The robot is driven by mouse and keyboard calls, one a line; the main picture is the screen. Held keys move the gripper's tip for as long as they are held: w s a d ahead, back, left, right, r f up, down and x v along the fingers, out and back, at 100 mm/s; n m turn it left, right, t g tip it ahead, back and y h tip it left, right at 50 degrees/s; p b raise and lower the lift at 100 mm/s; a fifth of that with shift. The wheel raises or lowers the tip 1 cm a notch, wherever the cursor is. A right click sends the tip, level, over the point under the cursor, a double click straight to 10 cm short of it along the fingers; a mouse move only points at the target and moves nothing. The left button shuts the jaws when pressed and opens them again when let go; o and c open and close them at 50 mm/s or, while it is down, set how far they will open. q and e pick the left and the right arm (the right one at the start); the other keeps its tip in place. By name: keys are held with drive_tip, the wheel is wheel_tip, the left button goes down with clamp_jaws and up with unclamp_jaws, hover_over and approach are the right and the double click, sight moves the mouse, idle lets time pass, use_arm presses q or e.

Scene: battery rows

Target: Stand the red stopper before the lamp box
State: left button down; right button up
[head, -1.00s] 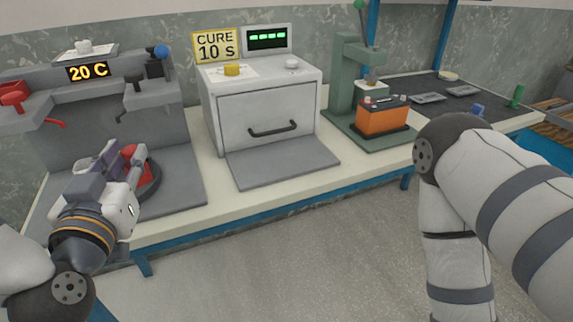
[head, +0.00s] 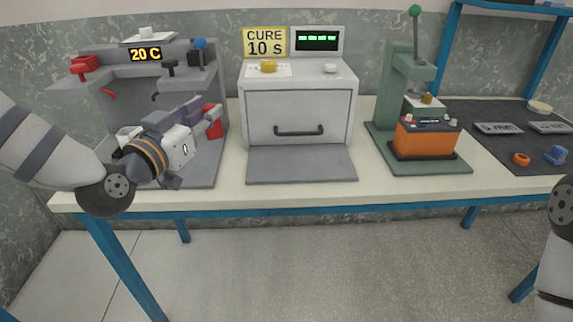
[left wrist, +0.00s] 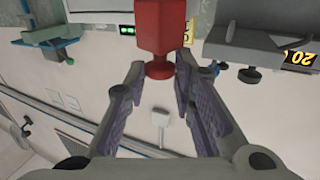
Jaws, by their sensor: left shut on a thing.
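The red stopper (left wrist: 163,25) has a blocky body, a narrow neck and a round knob. My left gripper (left wrist: 163,72) is shut on its knob end in the left wrist view. In the head view my left gripper (head: 207,119) is over the right part of the left station, and the red stopper (head: 212,125) shows partly behind its fingers. The lamp box (head: 299,112) is the white box right of it, with a closed door, a dark handle and a grey plate (head: 301,165) lying bare before it. My right gripper is out of view; only part of that arm shows at the right edge.
The grey station (head: 90,92) with the "20 C" display and red and blue levers stands left. A green press (head: 386,130) holding an orange battery (head: 425,138) stands right. A dark mat (head: 497,147) carries an orange ring, a blue piece and trays. The table's front strip is clear.

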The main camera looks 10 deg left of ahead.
use_arm(q)
drive_tip(key=w+d+f+b, duration=0.1)
drive_tip(key=w+d+f, duration=0.1)
drive_tip(key=w+f, duration=0.1)
drive_tip(key=w+d+f+b, duration=0.1)
drive_tip(key=w+d+f, duration=0.2)
drive_tip(key=w+d+f+b, duration=0.1)
drive_tip(key=w+d+f, duration=0.2)
drive_tip(key=shift+w+d+f+b, duration=0.25)
drive_tip(key=shift+b, duration=0.05)
drive_tip(key=f, duration=0.2)
drive_tip(key=f+b, duration=0.1)
drive_tip(key=f, duration=0.1)
drive_tip(key=shift+w+d, duration=0.25)
drive_tip(key=shift+r, duration=0.25)
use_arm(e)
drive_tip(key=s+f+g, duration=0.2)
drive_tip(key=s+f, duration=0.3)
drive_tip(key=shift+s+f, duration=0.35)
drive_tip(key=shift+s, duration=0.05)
use_arm(q)
drive_tip(key=shift+f, duration=0.2)
drive_tip(key=c, duration=1.3)
unclamp_jaws()
drive_tip(key=shift+c, duration=0.2)
